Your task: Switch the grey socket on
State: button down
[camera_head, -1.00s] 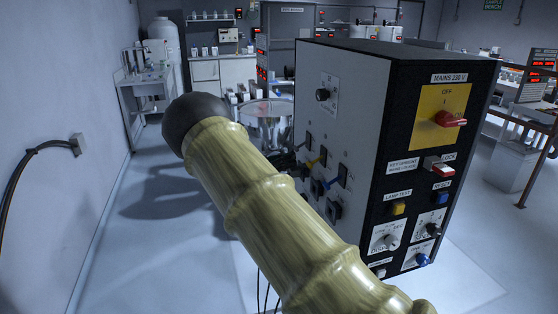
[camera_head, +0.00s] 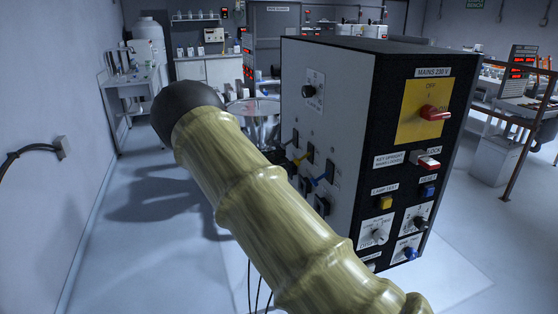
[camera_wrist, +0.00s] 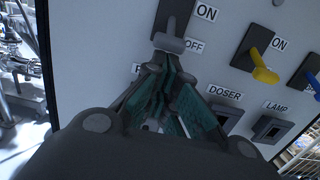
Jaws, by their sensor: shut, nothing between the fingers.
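A grey lever (camera_wrist: 168,43) sits on a black switch plate (camera_wrist: 176,14) at the top of the wrist view. It points down, its end beside the OFF label (camera_wrist: 194,45); the ON label (camera_wrist: 206,12) is above. My gripper (camera_wrist: 172,62) is shut and empty, its teal-padded fingers converging just below the lever's end. Whether they touch it I cannot tell. In the head view my arm mostly hides the gripper, and the grey lever cannot be made out. The grey socket's label is largely covered by my fingers.
A yellow lever (camera_wrist: 264,75) stands right of the grey one, with DOSER and LAMP sockets below. A blue lever (camera_head: 322,179) is farther along the panel. The cabinet's black front (camera_head: 405,150) carries a red mains knob (camera_head: 435,113). Floor is clear on the left.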

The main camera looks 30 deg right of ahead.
aim_at(283, 144)
jog(key=shift+w+a+r+y+b, duration=0.1)
jog(key=shift+a+r+y+b, duration=0.15)
jog(key=shift+y+b, duration=0.65)
notch_tip(283, 144, up, 6)
jog(key=a+t+y+b, duration=0.1)
jog(key=t+y+b, duration=0.1)
jog(key=y+b, duration=0.5)
jog(key=b, duration=0.2)
jog(key=shift+w+a+b, duration=0.2)
jog(key=shift+a+b, duration=0.1)
jog(key=shift+a, duration=0.2)
jog(key=shift+r, duration=0.75)
jog(key=shift+w, duration=0.1)
jog(key=shift+r, duration=0.15)
